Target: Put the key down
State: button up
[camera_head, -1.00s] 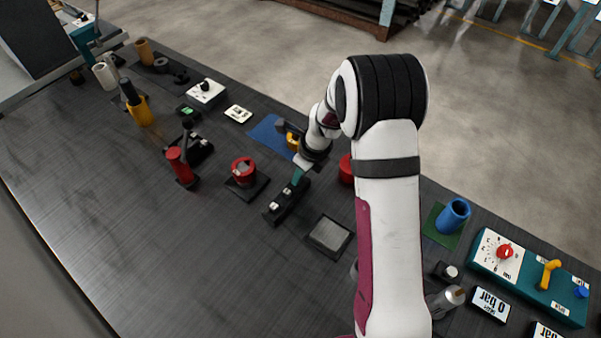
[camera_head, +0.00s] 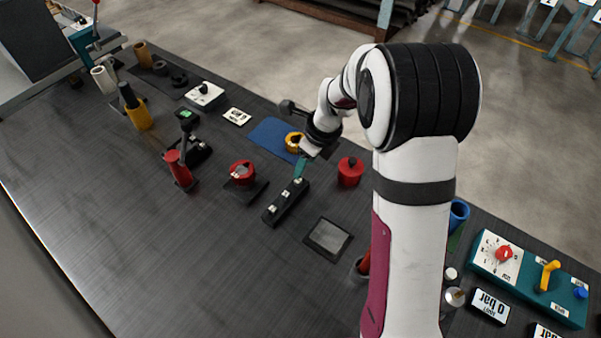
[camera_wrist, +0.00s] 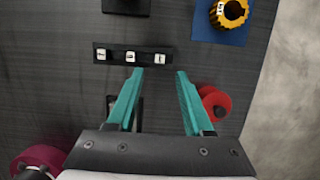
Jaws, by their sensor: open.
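My gripper (camera_wrist: 160,74) is open in the wrist view, with two teal fingers apart and nothing visible between them. Its tip also shows in the head view (camera_head: 301,167), just behind a long black block (camera_head: 285,203) with several small pale labels. In the wrist view the same block (camera_wrist: 130,56) lies just beyond the fingertips, mostly toward the left finger. I cannot make out a key for certain in either view. A red ring-shaped part (camera_head: 242,170) on a black plate stands left of the block.
A red round part (camera_head: 350,172) stands right of the gripper, close by the right finger in the wrist view (camera_wrist: 214,103). A yellow ring (camera_head: 293,142) sits on a blue mat (camera_head: 268,134). A grey square pad (camera_head: 329,237) lies in front. The table's front left is bare.

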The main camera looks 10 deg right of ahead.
jog(key=s+a+r+n+g, duration=0.1)
jog(key=s+r+n, duration=0.5)
jog(key=s, duration=0.3)
jog(key=s+a+r+n, duration=0.1)
jog(key=s+r+n, duration=0.55)
jog(key=s, duration=0.25)
jog(key=s+f+n+g, duration=0.1)
jog(key=s+n, duration=0.8)
jog(key=s, duration=0.3)
jog(key=shift+s+f, duration=0.15)
jog(key=shift+s, duration=0.25)
jog(key=shift+a, duration=0.1)
